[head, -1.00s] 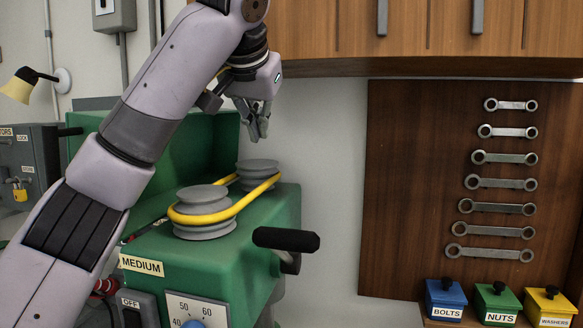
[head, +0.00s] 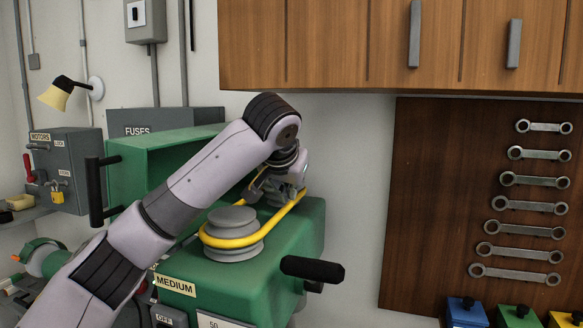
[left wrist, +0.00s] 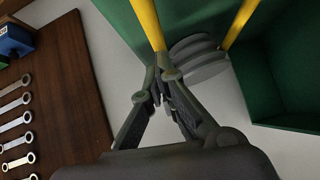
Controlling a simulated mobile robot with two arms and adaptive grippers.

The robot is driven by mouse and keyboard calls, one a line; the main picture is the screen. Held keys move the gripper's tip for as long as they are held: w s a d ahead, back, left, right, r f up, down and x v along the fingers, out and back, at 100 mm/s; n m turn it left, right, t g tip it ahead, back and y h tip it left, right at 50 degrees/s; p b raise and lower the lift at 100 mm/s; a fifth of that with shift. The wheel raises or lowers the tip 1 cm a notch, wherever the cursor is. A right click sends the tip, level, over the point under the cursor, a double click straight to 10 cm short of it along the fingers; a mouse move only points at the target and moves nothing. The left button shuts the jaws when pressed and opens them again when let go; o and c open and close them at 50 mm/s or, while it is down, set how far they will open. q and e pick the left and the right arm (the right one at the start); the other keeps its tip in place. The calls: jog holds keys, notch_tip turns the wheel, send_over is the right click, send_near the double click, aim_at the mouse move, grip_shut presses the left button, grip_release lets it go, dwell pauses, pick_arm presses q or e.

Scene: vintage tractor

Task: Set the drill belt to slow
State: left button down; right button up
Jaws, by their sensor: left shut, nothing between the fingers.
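The yellow drill belt (head: 279,215) runs around the front grey stepped pulley (head: 233,222) on top of the green drill head (head: 290,240). A label on the drill reads MEDIUM (head: 175,285). My left gripper (head: 290,197) is at the belt's back end and covers most of the rear pulley. In the left wrist view, the shut left fingers (left wrist: 160,72) are at the end of one belt strand (left wrist: 147,22), in front of the rear pulley (left wrist: 200,58). I cannot tell whether they touch the belt. My right gripper is not in view.
A black handle (head: 312,269) sticks out at the drill's right side. The green cover (head: 150,160) stands open behind my arm. A wrench board (head: 430,200) is on the right wall, under wooden cabinets (head: 330,45). Grey wall lies between drill and board.

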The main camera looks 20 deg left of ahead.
pick_arm(q)
jog(key=shift+s+a+f, duration=0.1)
jog(key=shift+s, duration=0.05)
jog(key=shift+f, duration=0.1)
jog(key=shift+w+d+f, duration=0.1)
jog(key=shift+w+d, duration=0.1)
notch_tip(320, 180, down, 3)
jog(key=shift+s+r+b, duration=0.1)
jog(key=shift+s+b, duration=0.05)
jog(key=shift+b, duration=0.85)
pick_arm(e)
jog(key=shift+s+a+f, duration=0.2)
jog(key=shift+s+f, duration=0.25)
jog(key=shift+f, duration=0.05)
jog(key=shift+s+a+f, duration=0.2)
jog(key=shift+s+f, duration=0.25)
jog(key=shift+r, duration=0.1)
